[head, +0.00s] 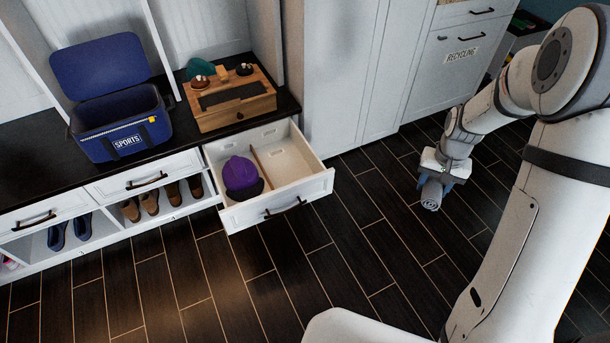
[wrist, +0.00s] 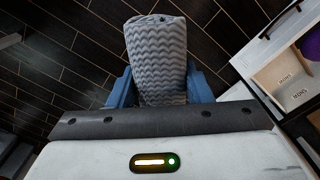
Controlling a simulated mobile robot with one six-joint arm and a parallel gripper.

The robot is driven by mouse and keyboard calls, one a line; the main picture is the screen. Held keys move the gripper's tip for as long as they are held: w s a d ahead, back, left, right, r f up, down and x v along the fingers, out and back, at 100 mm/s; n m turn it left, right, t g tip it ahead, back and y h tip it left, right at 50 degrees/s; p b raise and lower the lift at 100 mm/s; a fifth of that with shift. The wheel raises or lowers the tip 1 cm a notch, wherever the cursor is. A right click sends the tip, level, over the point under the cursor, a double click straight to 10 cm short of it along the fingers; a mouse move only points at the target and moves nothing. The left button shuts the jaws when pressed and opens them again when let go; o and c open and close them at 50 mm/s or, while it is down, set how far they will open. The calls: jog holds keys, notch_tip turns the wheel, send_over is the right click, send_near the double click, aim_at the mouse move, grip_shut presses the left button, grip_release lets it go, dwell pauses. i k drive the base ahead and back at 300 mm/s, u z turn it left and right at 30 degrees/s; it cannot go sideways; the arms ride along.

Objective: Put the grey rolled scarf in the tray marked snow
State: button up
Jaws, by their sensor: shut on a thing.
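My gripper (head: 440,170) is shut on the grey rolled scarf (head: 431,195), held above the dark floor to the right of the open drawer. In the wrist view the scarf (wrist: 156,45), with a wavy ribbed pattern, sits between the blue fingers of my gripper (wrist: 160,90). The open white drawer (head: 318,187) has a wooden divider and small labels inside, too small to read in the head view. In the wrist view its labelled inside (wrist: 283,82) shows at the right, with the lettering upside down and unclear.
A purple cap (head: 241,175) lies in the drawer's left part; the right part looks empty. A blue SPORTS box (head: 126,141) stands open on the black bench, beside a wooden organizer (head: 243,113). A RECYCLING cabinet (head: 434,72) stands behind my gripper. The floor between is clear.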

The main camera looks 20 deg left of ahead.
aim_at(287, 173)
jog(key=z, duration=0.5)
jog(key=i, duration=0.15)
jog(key=u, duration=1.95)
jog(key=k, duration=0.45)
jog(key=u, duration=0.4)
jog(key=i, duration=1.5)
jog(key=z, duration=0.35)
